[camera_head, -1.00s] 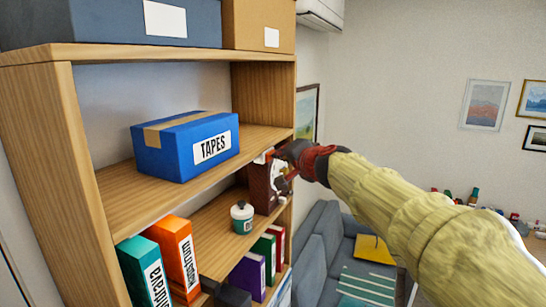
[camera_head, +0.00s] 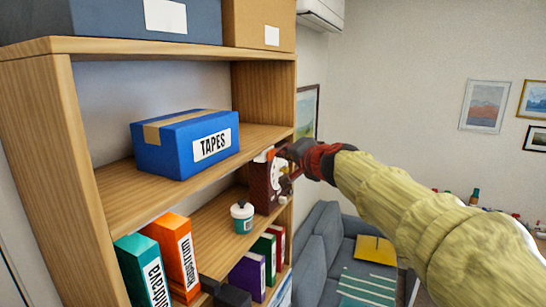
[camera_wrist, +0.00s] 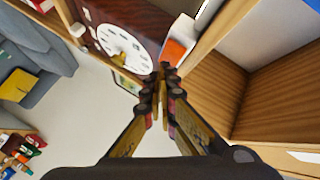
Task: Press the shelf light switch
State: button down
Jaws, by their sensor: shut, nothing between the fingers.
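A small orange-and-white piece (camera_head: 263,156), which looks like the shelf light switch, sits just under the upper shelf board near its right end. It also shows in the wrist view (camera_wrist: 177,50), just beyond my fingertips. My gripper (camera_head: 284,158) is at the right end of the shelf, beside this piece and in front of the dark clock. In the wrist view my gripper (camera_wrist: 163,78) has its fingertips together with nothing between them. I cannot tell whether the tips touch the piece, nor how the switch is set.
A brown clock (camera_wrist: 140,20) with a white face stands close to my fingertips. A white-and-green jar (camera_head: 242,217) is left of it. A blue TAPES box (camera_head: 185,143) sits on the board above. A sofa (camera_head: 323,240) stands behind.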

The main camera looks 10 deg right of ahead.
jog(key=s+d+b, duration=0.1)
jog(key=d+b, duration=0.1)
jog(key=s+d+b, duration=0.1)
jog(key=s+d, duration=0.1)
jog(key=shift+s+d+b, duration=0.2)
jog(key=shift+d+b, duration=0.1)
jog(key=shift+b, duration=0.05)
jog(key=s+a+f+n+g+b, duration=0.1)
jog(key=s+f+n+g, duration=0.15)
jog(key=s+f, duration=0.45)
jog(key=s+a+f+n+g+b, duration=0.1)
jog(key=s+a+f+g, duration=0.15)
jog(key=f, duration=0.85)
jog(key=s+f+n+g+h+b, duration=0.1)
jog(key=s+f+n+g+b, duration=0.1)
jog(key=s+f+b, duration=0.6)
jog(key=s+f+n+g+h+b, duration=0.1)
jog(key=s+f+n+b, duration=0.3)
jog(key=s+f, duration=1.7)
jog(key=shift+s+d+f+g+h+b, duration=0.15)
jog(key=shift+d+f+g+h+b, duration=0.45)
jog(key=shift+f+b, duration=2)
